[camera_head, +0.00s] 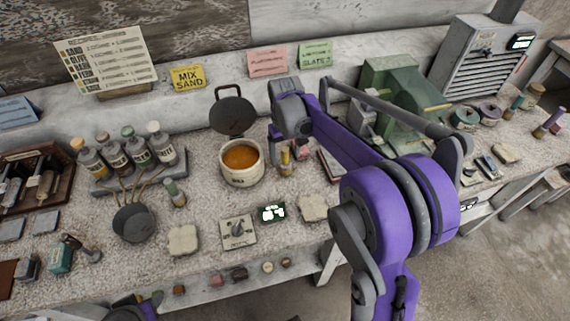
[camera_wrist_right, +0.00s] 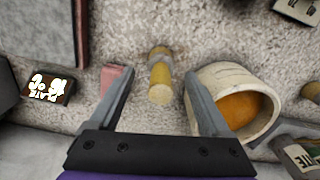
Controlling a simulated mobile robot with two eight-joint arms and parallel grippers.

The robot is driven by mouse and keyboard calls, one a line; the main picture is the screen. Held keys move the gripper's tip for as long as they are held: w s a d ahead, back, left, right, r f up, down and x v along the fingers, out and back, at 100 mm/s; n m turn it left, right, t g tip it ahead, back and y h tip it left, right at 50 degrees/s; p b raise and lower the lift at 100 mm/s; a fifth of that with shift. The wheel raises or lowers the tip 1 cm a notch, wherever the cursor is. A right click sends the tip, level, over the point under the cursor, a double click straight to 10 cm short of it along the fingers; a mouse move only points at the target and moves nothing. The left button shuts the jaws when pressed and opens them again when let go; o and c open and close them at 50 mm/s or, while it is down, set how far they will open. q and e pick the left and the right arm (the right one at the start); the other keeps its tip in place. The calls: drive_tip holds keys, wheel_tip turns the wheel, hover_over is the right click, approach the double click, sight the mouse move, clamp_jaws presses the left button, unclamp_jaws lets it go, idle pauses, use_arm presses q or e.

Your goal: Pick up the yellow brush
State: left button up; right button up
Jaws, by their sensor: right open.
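The yellow brush (camera_head: 285,163) stands on the speckled worktop just right of the pot of orange liquid (camera_head: 241,160). My right gripper (camera_head: 279,145) is above and beside it, partly hidden by its own arm. In the right wrist view, the brush (camera_wrist_right: 160,78) shows as a yellow cylinder with a grey band, between the open fingers of my right gripper (camera_wrist_right: 157,92) and with a gap on each side. Neither finger appears to touch it. My left gripper does not show.
In the wrist view the pot (camera_wrist_right: 235,98) is close to the right finger, and a pink block (camera_wrist_right: 112,78) is by the left finger. Several bottles (camera_head: 133,148) are at left.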

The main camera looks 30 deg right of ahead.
sight(285, 162)
drive_tip(key=shift+s+f, duration=0.1)
drive_tip(key=shift+f, duration=1.9)
clamp_jaws()
